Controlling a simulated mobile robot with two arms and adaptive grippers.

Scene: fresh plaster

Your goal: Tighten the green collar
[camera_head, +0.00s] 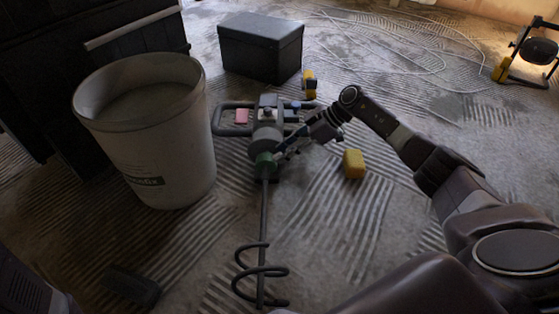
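A paddle mixer (264,139) is in the middle of the head view, with handle bars at both sides. Its green collar (265,159) sits below the grey motor body, where the long shaft (264,212) begins. The shaft runs toward me and ends in a dark spiral paddle (260,273). My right gripper (279,153) comes in from the right, with its fingertips at the collar's right side. The fingers are small and dark, so I cannot tell whether they touch or close around the collar. My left gripper is not in view.
A large pale bucket (155,145) stands close left of the mixer. A dark box (260,48) is behind it. Yellow blocks (354,164) (309,84) are to the right and behind. A dark block (131,286) lies front left. A work lamp (531,50) stands far right. Loose cable (405,70) crosses the floor.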

